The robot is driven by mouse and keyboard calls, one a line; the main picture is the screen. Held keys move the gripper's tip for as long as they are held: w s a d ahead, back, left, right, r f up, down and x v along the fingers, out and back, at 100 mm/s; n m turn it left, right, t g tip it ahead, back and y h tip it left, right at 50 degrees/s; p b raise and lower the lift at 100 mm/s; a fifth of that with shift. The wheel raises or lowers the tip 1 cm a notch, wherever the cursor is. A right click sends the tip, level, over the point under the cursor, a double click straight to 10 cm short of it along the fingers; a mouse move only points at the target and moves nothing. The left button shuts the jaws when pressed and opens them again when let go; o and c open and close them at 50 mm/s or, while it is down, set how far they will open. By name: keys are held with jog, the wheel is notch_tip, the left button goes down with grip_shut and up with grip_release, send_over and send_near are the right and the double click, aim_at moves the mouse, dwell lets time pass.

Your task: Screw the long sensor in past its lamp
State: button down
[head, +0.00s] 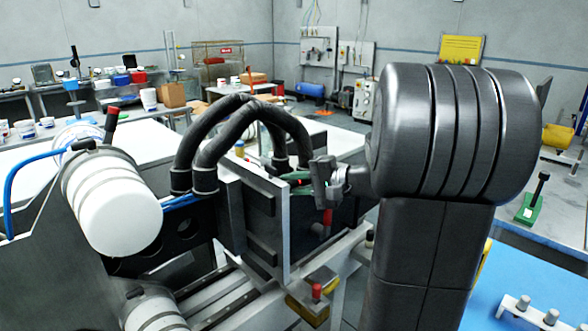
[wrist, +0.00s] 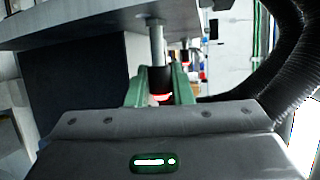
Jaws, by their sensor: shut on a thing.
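The long sensor (wrist: 158,78) is a dark cylinder with a glowing red ring near its lower end and a pale metal shaft above. My gripper (wrist: 161,88) has its green fingers on either side of the dark body and is shut on it. The shaft's upper end meets the underside of a grey plate (wrist: 100,18); how deep it sits is hidden. In the head view my gripper (head: 297,179) is at the right side of an upright grey plate (head: 262,222), partly hidden by my wrist, with a small red glow between the fingers.
Thick black hoses (head: 238,118) arch close over the gripper, and they fill the right of the wrist view. A red-handled part (head: 327,220) and a yellow block with a red knob (head: 310,300) are below.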

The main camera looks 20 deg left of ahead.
jog(key=p, duration=0.1)
jog(key=h+p, duration=0.1)
jog(key=shift+r+m+h+p, duration=0.25)
jog(key=shift+m+h+p, duration=0.05)
jog(key=shift+p, duration=0.05)
jog(key=shift+f+h+p, duration=0.15)
jog(key=shift+h+p, duration=0.15)
jog(key=shift+p, duration=0.15)
jog(key=shift+f, duration=0.15)
jog(key=c, duration=1.3)
grip_release()
jog(key=shift+d, duration=0.1)
jog(key=b+v, duration=0.1)
jog(key=v, duration=1.2)
jog(key=shift+w+d+r, duration=0.2)
jog(key=shift+r, duration=0.15)
